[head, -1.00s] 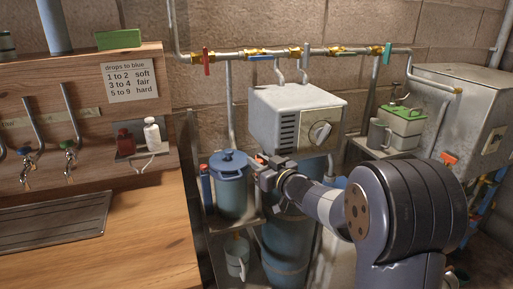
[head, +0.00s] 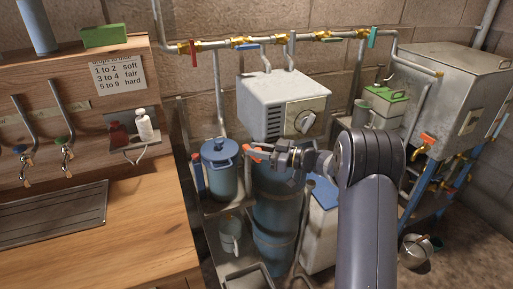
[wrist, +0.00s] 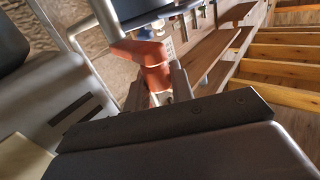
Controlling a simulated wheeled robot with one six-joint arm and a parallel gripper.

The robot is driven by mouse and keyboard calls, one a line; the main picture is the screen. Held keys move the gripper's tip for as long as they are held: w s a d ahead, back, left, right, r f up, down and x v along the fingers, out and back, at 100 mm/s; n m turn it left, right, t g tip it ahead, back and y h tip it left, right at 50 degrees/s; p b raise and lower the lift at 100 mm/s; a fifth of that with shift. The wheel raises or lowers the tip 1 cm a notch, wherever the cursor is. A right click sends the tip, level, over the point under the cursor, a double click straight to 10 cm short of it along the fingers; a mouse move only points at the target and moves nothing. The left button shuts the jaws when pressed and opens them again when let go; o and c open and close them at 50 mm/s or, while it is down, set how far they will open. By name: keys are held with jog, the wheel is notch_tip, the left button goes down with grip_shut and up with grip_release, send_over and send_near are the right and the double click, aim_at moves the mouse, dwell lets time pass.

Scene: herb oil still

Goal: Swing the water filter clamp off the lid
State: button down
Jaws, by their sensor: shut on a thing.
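A blue lidded pot (head: 219,175), likely the water filter, stands on a shelf in the head view. Its blue lid (head: 219,148) has a small knob. An orange-red handle (head: 254,150), seemingly the clamp's, is just right of the lid. My gripper (head: 272,155) comes from the right and is shut on this handle. In the wrist view the handle (wrist: 150,62) is between my fingers (wrist: 160,88) and joins a grey rod (wrist: 106,18). How the rod meets the lid is hidden.
A grey heater box (head: 284,102) hangs above my gripper, under a pipe with valves (head: 240,42). A tall blue cylinder (head: 277,210) stands below it. A wooden counter (head: 130,240) is at left. A white bin (head: 318,225) with a blue lid stands right of the cylinder.

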jog(key=shift+w+d+r, duration=0.1)
jog(key=shift+w+r, duration=0.05)
jog(key=shift+r, duration=0.05)
jog(key=c, duration=1.5)
grip_release()
jog(key=shift+d, duration=0.1)
jog(key=shift+o, duration=1.2)
jog(key=shift+f, duration=0.1)
jog(key=b+v, duration=0.2)
jog(key=v, duration=0.8)
jog(key=shift+d, duration=0.4)
